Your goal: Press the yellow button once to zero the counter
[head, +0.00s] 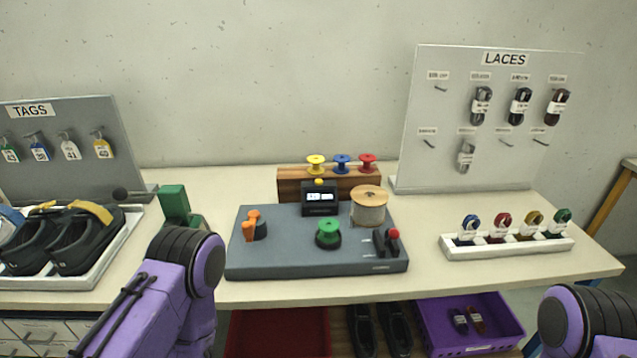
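The yellow button (318,181) is a small cap on top of the black counter (320,207). The counter stands upright at the back of a grey base board (285,262) in the middle of the table. Its small lit display faces me, but the digits are too small to read for sure. Nothing touches the button. A purple link of my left arm shows at the lower left and one of my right arm at the lower right corner. Neither gripper is in view.
A wooden rack (290,184) with three coloured spools stands behind the counter. A green device (174,203) stands left.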

